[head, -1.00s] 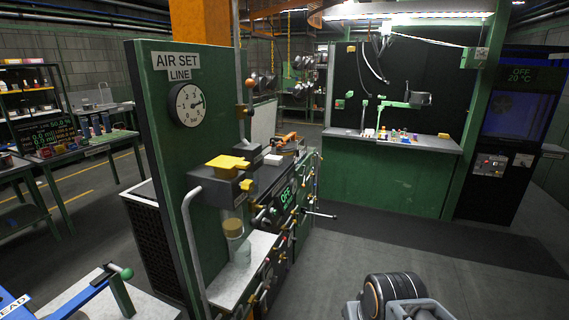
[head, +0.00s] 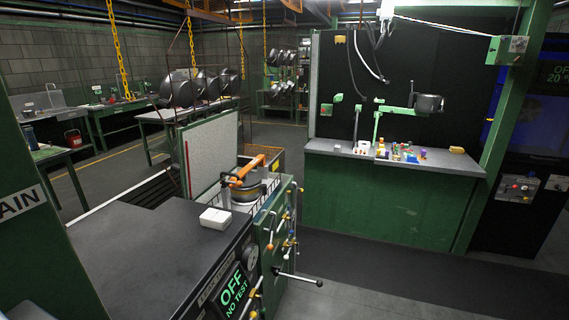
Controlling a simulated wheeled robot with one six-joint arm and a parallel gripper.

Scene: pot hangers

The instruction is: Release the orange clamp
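The orange clamp (head: 248,168) is in the middle of the head view, on the far end of the long bench. It is a bar that lies slantwise across the top of a round metal pot (head: 249,190). The pot sits in an open bay with a wire rack around it. My gripper is not in view.
The dark bench top (head: 150,245) fills the lower left, with a white box (head: 215,218) on it. A panel reading "OFF NO TEST" (head: 234,288) and levers (head: 298,278) stick out on its right side. Free floor (head: 380,290) lies to the right.

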